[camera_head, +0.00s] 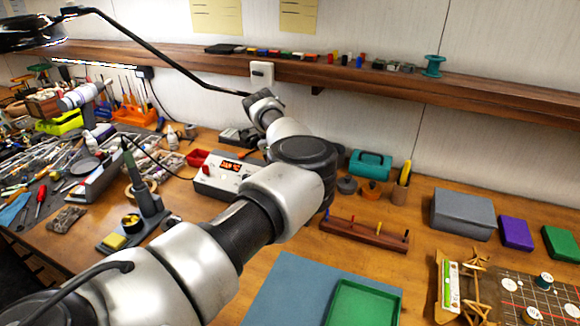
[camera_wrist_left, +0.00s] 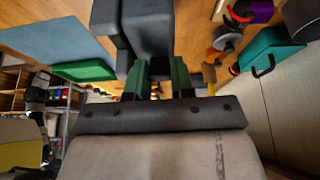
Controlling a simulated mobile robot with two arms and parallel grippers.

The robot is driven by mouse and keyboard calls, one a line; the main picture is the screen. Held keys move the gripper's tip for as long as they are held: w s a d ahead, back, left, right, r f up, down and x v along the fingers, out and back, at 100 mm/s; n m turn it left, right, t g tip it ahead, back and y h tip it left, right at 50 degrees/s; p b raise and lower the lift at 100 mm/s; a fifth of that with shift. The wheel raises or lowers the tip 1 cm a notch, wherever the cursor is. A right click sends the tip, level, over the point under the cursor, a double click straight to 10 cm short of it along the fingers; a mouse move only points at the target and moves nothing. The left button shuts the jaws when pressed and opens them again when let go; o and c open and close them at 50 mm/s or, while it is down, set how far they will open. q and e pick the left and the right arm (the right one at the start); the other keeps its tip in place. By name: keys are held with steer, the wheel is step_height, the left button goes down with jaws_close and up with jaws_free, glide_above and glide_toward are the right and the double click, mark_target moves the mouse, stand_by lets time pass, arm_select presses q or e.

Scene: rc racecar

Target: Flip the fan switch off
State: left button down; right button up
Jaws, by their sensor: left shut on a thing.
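A small white switch plate (camera_head: 262,73) is on the wall at the shelf's front edge. Which way its switch is set is too small to tell. My left arm reaches across the bench from the lower left. Its dark far end (camera_head: 262,99) is just below the plate; I cannot tell if they touch. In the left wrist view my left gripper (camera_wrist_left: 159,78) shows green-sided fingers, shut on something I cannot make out. A dark grey block (camera_wrist_left: 150,35) stands close to the fingers. My right gripper is not in view.
A wooden shelf (camera_head: 480,95) runs along the wall. A soldering station (camera_head: 220,178) and teal toolbox (camera_head: 370,166) stand near my arm. A blue mat (camera_head: 285,290) with a green tray (camera_head: 363,305) lies in front. Tools crowd the left side. A lamp arm (camera_head: 165,52) hangs overhead.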

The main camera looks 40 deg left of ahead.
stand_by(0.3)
arm_select(q)
steer(key=c, duration=1.2)
jaws_free()
steer(key=shift+c, duration=0.2)
steer(key=shift+a+r, duration=0.25)
steer(key=shift+r, duration=0.2)
steer(key=b+v, duration=0.2)
steer(key=v, duration=0.7)
steer(key=shift+a+r, duration=0.2)
steer(key=shift+r, duration=0.15)
steer(key=shift+s, duration=0.1)
